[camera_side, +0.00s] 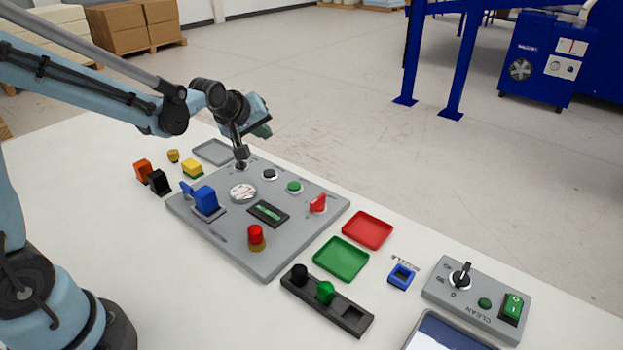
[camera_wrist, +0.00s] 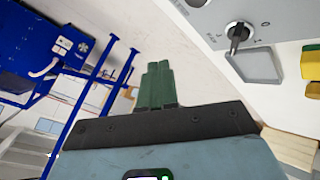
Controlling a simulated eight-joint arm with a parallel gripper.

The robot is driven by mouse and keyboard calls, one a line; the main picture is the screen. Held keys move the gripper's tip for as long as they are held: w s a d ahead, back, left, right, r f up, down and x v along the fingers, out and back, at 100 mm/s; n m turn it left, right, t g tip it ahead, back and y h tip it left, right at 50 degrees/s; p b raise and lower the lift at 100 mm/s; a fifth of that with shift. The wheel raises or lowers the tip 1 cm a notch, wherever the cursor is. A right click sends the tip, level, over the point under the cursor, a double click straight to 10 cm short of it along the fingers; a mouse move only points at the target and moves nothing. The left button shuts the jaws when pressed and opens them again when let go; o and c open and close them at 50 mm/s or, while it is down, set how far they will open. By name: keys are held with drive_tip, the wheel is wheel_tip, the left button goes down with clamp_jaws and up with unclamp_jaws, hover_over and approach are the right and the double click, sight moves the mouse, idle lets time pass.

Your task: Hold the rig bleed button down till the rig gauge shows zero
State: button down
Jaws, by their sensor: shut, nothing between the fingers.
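The grey rig panel (camera_side: 215,228) lies on the white table. It carries a round white dial (camera_side: 243,193), whose reading is too small to make out, and a small dark display (camera_side: 268,213). A black button (camera_side: 270,174) and a green button (camera_side: 294,187) sit along its far side, and a red-topped knob (camera_side: 256,237) near its front. I cannot read which is the bleed button. My gripper (camera_side: 263,131) is above and beyond the panel's far edge, apart from the buttons. Its green fingers (camera_wrist: 158,66) are shut and empty in the wrist view.
A black selector knob (camera_side: 241,165) stands at the panel's far corner, close below my wrist; it also shows in the wrist view (camera_wrist: 238,35). A blue block (camera_side: 205,199) and red lever (camera_side: 318,203) rise from the panel. Red (camera_side: 367,230) and green (camera_side: 341,259) trays lie right.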

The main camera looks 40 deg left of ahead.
sight(266, 174)
drive_tip(key=shift+f, duration=3.8)
drive_tip(key=shift+f, duration=0.1)
drive_tip(key=shift+f, duration=0.3)
drive_tip(key=shift+f, duration=0.4)
idle(0.7)
drive_tip(key=shift+r, duration=0.15)
idle(0.4)
drive_tip(key=shift+r, duration=0.7)
drive_tip(key=shift+r, duration=2.5)
